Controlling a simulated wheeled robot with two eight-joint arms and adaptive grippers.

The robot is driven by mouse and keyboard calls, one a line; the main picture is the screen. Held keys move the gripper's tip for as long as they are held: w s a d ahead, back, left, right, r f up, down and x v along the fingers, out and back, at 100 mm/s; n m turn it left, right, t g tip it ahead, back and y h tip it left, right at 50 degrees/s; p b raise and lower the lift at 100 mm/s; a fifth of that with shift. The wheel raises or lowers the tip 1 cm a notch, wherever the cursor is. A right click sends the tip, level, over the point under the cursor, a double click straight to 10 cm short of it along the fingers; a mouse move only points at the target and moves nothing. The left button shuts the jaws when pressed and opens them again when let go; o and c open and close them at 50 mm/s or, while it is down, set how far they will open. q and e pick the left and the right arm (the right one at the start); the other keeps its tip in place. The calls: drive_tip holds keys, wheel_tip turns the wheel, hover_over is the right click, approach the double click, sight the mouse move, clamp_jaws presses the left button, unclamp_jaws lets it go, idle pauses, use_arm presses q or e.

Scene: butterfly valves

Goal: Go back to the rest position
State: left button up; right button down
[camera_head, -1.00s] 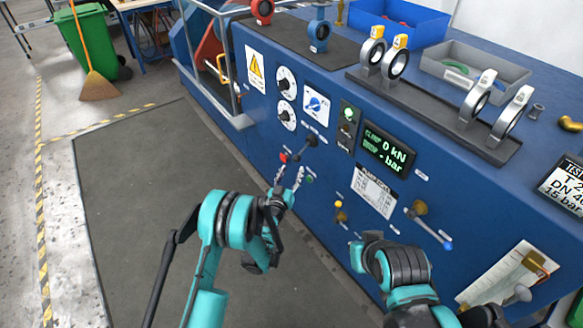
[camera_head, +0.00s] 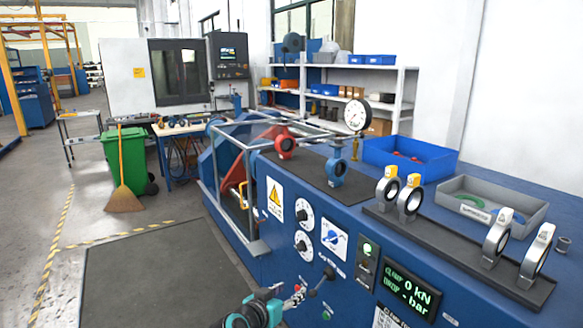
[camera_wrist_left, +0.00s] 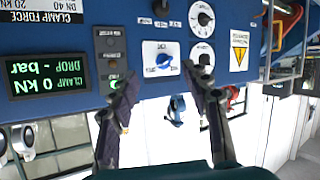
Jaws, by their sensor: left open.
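My left gripper (camera_head: 297,296) is at the bottom of the head view, in front of the blue test bench's panel (camera_head: 345,262), close to a black lever (camera_head: 322,280). In the left wrist view, which is upside down, its two dark fingers (camera_wrist_left: 159,85) stand apart with nothing between them. The bench panel fills the top of that view, with a blue rotary switch (camera_wrist_left: 163,57) and a green-lit display (camera_wrist_left: 47,71). Whether the fingers touch the panel I cannot tell. My right gripper is out of view.
Ring-shaped valves (camera_head: 410,199) stand on a black rack along the bench top. A blue bin (camera_head: 410,160) and a grey bin (camera_head: 490,203) sit behind. A green waste bin (camera_head: 125,160) and broom (camera_head: 122,198) stand at left. The dark floor mat (camera_head: 150,280) is clear.

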use_arm(q)
drive_tip(key=s+a+f+n+g+y, duration=0.1)
drive_tip(key=s+a+y, duration=0.1)
drive_tip(key=s+a, duration=0.3)
drive_tip(key=s+a+f+n+g+y, duration=0.1)
drive_tip(key=s+a, duration=0.5)
drive_tip(key=s, duration=0.7)
drive_tip(key=s+a+f+n+g+y, duration=0.2)
drive_tip(key=s+a, duration=0.4)
drive_tip(key=s, duration=0.3)
drive_tip(key=shift+s+f+g+y, duration=0.3)
drive_tip(key=shift+f+g+y, duration=0.25)
drive_tip(key=shift+y, duration=0.35)
idle(2.1)
